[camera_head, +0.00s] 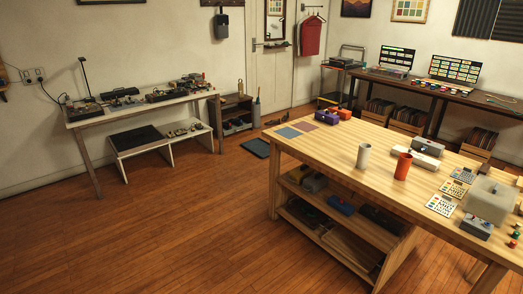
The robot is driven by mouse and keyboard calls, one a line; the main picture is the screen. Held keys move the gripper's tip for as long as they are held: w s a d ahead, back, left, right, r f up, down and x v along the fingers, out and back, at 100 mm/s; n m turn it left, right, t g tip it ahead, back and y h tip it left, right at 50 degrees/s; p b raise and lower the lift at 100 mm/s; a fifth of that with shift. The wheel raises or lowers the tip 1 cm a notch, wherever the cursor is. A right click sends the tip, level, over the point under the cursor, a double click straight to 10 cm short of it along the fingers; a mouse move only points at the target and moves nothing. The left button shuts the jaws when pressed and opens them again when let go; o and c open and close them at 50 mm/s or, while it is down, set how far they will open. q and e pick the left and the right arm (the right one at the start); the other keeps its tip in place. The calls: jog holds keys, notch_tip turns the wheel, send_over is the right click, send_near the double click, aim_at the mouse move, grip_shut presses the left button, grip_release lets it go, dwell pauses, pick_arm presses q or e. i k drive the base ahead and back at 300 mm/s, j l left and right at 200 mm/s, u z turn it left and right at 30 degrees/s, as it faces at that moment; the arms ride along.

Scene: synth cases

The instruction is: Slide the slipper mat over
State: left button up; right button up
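A small dark blue-grey mat (256,148) lies flat on the wooden floor. It is left of the big table's far left corner and in front of a small shoe shelf. It looks like the slipper mat, and I make out no slippers on it. Another black mat-like panel (138,138) lies on the low white bench at the left. Neither of my grippers is in view.
A big wooden table (330,151) with cups and boxes fills the right. The shoe shelf (236,113) stands behind the mat, near a door (257,70). A workbench (140,107) lines the left wall. Open floor (170,220) spreads in front.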

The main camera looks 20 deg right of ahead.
aim_at(257, 146)
jog(key=i+l+z, duration=0.1)
jog(key=i+l, duration=0.15)
jog(key=i, duration=0.3)
jog(key=i+l+z, duration=0.15)
jog(key=i, duration=0.45)
jog(key=i+l+z, duration=0.1)
jog(key=i, duration=0.5)
jog(key=i+j+u, duration=0.15)
jog(key=i+u, duration=0.35)
jog(key=i, duration=0.55)
jog(key=i+l+u, duration=0.2)
jog(key=i+u, duration=0.3)
jog(key=i, duration=0.5)
jog(key=i+l+z, duration=0.15)
jog(key=i+z, duration=0.2)
jog(key=i, duration=0.2)
jog(key=i+z, duration=0.35)
jog(key=i, duration=0.15)
jog(key=i+j+z, duration=0.15)
jog(key=i+z, duration=0.2)
jog(key=i, duration=0.2)
jog(key=i+j+z, duration=0.35)
jog(key=i, duration=0.15)
jog(key=l, duration=0.05)
